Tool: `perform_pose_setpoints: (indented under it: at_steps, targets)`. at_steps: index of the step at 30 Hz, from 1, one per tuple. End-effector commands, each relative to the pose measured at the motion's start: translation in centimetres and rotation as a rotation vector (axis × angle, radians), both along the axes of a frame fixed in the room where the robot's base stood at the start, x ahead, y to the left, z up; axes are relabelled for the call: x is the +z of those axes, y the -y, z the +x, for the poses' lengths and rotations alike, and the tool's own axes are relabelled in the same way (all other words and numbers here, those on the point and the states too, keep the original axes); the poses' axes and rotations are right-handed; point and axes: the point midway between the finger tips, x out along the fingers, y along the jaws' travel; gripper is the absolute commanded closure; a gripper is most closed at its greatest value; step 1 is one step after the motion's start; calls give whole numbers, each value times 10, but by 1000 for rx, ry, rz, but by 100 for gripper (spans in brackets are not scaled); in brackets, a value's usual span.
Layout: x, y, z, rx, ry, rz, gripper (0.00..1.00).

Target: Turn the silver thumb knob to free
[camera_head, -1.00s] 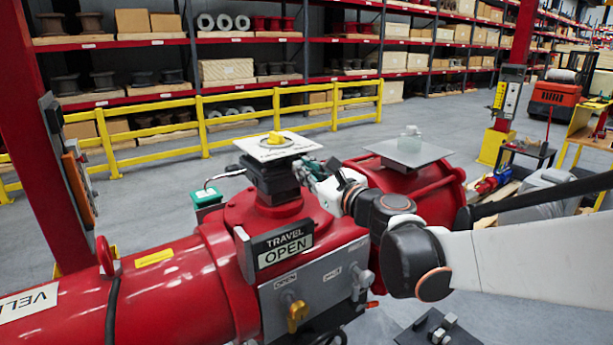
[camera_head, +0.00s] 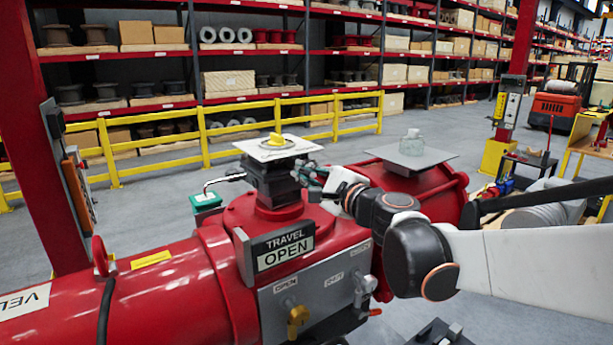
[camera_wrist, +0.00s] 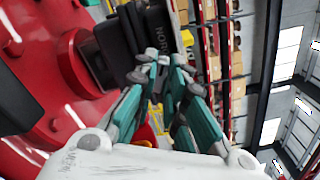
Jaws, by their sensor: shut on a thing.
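A black housing (camera_head: 272,178) stands on the red valve actuator (camera_head: 240,262), under a pale plate with a yellow indicator (camera_head: 275,139). My gripper (camera_head: 308,176) is at the housing's right side in the head view. In the wrist view, its teal fingers (camera_wrist: 157,62) are closed together at the black housing (camera_wrist: 115,48), shut on a small silver-grey piece there, apparently the thumb knob. The fingertips hide most of the knob, so its turned position cannot be told. The travel sign (camera_head: 284,250) on the actuator's front reads OPEN.
A flat grey plate (camera_head: 410,157) stands above the red cylinder behind my arm. A red post (camera_head: 50,140) is at left. Yellow railing (camera_head: 240,135) and shelves lie beyond clear floor.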

Motion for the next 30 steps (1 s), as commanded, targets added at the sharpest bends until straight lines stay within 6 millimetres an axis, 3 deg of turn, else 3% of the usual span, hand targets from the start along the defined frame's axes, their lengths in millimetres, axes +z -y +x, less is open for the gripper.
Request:
perform_pose_setpoints:
  at_steps: [20,21,23,30]
  targets:
    - [0,0,0,1,34,-51,100]
    - [0,0,0,1,34,-51,82]
    - [0,0,0,1,33,-50,68]
    - [0,0,0,0,34,-50,68]
